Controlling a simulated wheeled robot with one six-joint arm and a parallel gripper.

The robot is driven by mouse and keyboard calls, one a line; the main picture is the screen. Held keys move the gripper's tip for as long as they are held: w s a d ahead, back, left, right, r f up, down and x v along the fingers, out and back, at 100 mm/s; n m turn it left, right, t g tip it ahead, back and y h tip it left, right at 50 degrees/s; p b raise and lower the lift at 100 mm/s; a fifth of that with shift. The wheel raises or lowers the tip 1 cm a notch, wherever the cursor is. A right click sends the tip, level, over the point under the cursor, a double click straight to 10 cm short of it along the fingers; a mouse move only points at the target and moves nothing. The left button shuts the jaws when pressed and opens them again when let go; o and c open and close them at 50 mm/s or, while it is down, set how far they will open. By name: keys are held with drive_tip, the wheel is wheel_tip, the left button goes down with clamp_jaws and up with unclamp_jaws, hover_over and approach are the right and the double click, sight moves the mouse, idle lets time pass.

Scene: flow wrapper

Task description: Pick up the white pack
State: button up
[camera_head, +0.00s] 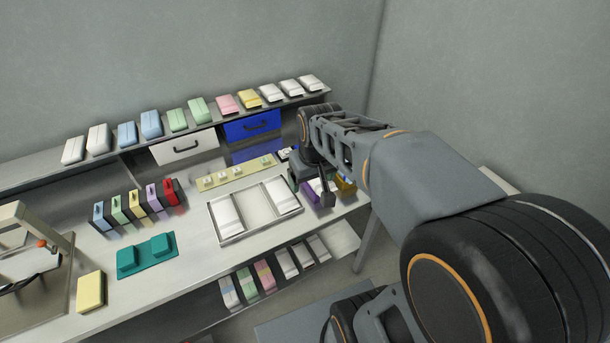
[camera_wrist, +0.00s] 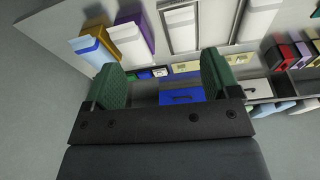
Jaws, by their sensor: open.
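Several white packs are in view, and I cannot tell which one is meant. Two lie in a shallow tray (camera_head: 247,236) on the bench: a left white pack (camera_head: 228,214) and a right white pack (camera_head: 281,195). In the head view my gripper (camera_head: 312,182) is right of the tray, and my arm hides part of that area.
A raised shelf carries coloured packs and a white pack (camera_head: 271,93) among others. Below it are a white drawer (camera_head: 185,148) and a blue drawer (camera_head: 252,125). Coloured boxes (camera_head: 134,205) and a teal block (camera_head: 146,256) stand left. A lower shelf holds more packs.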

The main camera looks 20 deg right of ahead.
drive_tip(key=shift+o, duration=1.4)
drive_tip(key=w+d+g+p, duration=0.1)
drive_tip(key=w+d+p, duration=0.1)
drive_tip(key=w, duration=0.4)
drive_tip(key=shift+w+d+r, duration=0.3)
drive_tip(key=shift+d+r, duration=0.15)
drive_tip(key=shift+d, duration=0.05)
drive_tip(key=shift+n+g, duration=0.4)
drive_tip(key=shift+g, duration=0.2)
drive_tip(key=w+d+f, duration=0.1)
drive_tip(key=w, duration=0.1)
drive_tip(key=w+d+f+p, duration=0.1)
drive_tip(key=w+d, duration=0.1)
drive_tip(key=w+d+f+p, duration=0.1)
drive_tip(key=w, duration=0.2)
drive_tip(key=shift+d, duration=0.3)
drive_tip(key=f, duration=0.2)
drive_tip(key=f+p, duration=0.1)
drive_tip(key=f, duration=0.2)
drive_tip(key=w+f, duration=0.1)
drive_tip(key=f, duration=0.2)
drive_tip(key=shift+d+f+p, duration=0.15)
drive_tip(key=shift+d+p, duration=0.15)
drive_tip(key=shift+d, duration=0.1)
drive_tip(key=shift+f+p, duration=0.95)
drive_tip(key=shift+f, duration=2.2)
